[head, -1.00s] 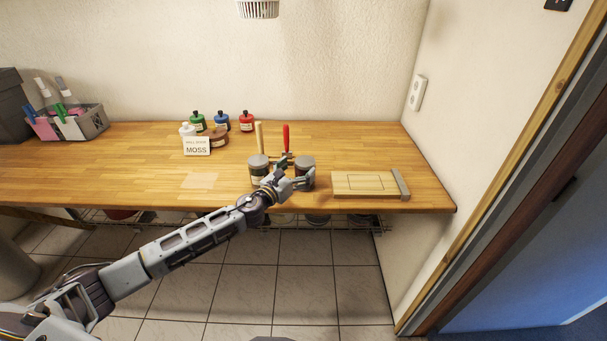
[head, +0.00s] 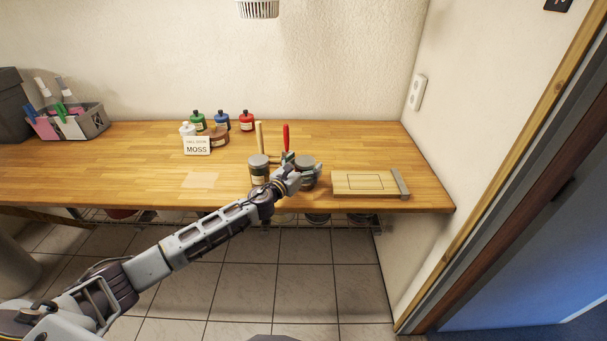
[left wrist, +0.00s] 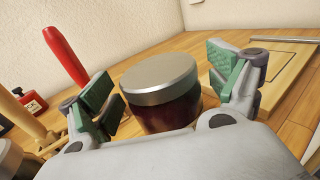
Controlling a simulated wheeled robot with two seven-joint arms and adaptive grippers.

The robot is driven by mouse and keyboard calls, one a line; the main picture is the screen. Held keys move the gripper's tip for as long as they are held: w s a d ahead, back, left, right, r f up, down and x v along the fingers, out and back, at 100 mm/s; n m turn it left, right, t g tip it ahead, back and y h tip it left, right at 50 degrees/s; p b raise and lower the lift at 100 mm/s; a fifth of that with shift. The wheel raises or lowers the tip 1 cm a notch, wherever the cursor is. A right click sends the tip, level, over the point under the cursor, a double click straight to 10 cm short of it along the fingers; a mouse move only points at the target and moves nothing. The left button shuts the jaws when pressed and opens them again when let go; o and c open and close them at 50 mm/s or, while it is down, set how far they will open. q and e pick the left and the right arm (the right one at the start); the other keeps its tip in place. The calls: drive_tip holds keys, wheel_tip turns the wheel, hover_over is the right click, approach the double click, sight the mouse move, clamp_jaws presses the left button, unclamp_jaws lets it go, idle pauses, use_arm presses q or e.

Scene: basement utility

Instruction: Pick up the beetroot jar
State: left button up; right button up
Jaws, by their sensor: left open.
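The beetroot jar (left wrist: 170,110) has dark red contents and a grey metal lid. In the left wrist view it stands upright between the green-padded fingers of my left gripper (left wrist: 167,95). The fingers are apart, with a visible gap on the jar's right side; the left finger is closer to the glass. In the head view the jar (head: 306,165) stands near the front edge of the counter, partly hidden by my left gripper (head: 298,176). My right gripper is not in view.
Another grey-lidded jar (head: 258,170) stands just left of my gripper. A red-handled tool (head: 286,138) and a wooden handle (head: 259,135) rise behind. A wooden board (head: 362,183) lies to the right. Paint bottles (head: 222,121) and a MOSS card (head: 197,146) stand further back left.

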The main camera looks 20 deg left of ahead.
use_arm(q)
drive_tip(key=shift+c, duration=0.5)
drive_tip(key=c, duration=1.2)
drive_tip(key=shift+c, duration=0.7)
drive_tip(key=shift+r, duration=0.2)
drive_tip(key=shift+r+p, duration=0.35)
drive_tip(key=shift+r, duration=0.55)
wheel_tip(320, 180, up, 7)
drive_tip(key=shift+f+p, duration=0.1)
drive_tip(key=shift+p, duration=0.7)
drive_tip(key=shift+r, duration=0.55)
